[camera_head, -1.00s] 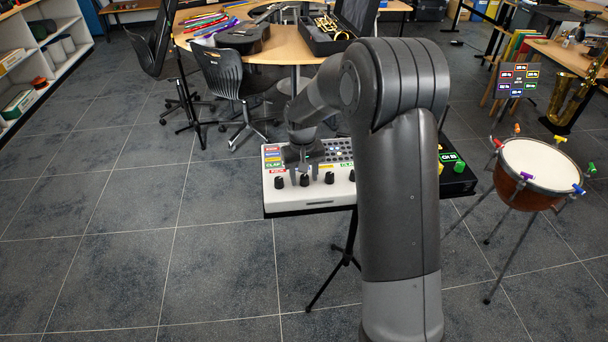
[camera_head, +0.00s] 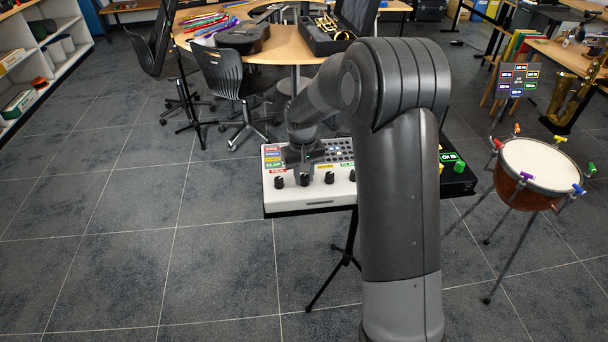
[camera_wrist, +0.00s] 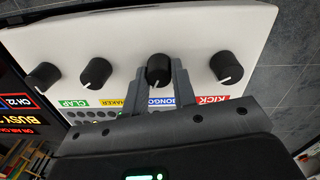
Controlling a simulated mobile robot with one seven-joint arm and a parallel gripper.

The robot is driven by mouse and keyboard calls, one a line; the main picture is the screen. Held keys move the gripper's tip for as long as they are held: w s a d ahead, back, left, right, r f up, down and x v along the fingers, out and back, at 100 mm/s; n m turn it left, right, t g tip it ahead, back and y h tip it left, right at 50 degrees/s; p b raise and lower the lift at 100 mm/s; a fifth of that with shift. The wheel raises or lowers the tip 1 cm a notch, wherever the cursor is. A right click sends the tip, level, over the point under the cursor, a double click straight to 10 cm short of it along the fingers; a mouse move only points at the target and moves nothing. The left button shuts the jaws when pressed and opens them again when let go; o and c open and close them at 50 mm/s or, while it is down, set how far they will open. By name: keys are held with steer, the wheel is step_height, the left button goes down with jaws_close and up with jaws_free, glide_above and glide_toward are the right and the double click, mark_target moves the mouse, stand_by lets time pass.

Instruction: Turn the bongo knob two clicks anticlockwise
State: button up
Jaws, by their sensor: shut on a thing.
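The bongo knob (camera_wrist: 158,70) is a black round knob on the white drum machine (camera_wrist: 190,28). Its white mark shows at its lower side in the wrist view, near the BONGO label (camera_wrist: 161,101). My gripper (camera_wrist: 159,83) is shut on this knob, with one finger on each side of it. In the head view, the knob (camera_head: 304,180) shows below my gripper (camera_head: 304,170), second from the left in the row. My fingers partly hide the label and the panel behind the knob.
The kick knob (camera_wrist: 225,66) and the shaker knob (camera_wrist: 96,72) stand close on either side. The clap knob (camera_wrist: 43,76) is farther left. A black device with lit text (camera_head: 457,172) adjoins the machine, and a drum (camera_head: 538,166) stands at right.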

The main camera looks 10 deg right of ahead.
mark_target(304, 177)
steer(key=n, duration=0.6)
steer(key=shift+s+n, duration=0.1)
steer(key=shift+n, duration=2.5)
steer(key=o, duration=1)
steer(key=shift+s+a+r, duration=0.1)
steer(key=shift+s+r, duration=0.05)
steer(key=shift+r, duration=5.3)
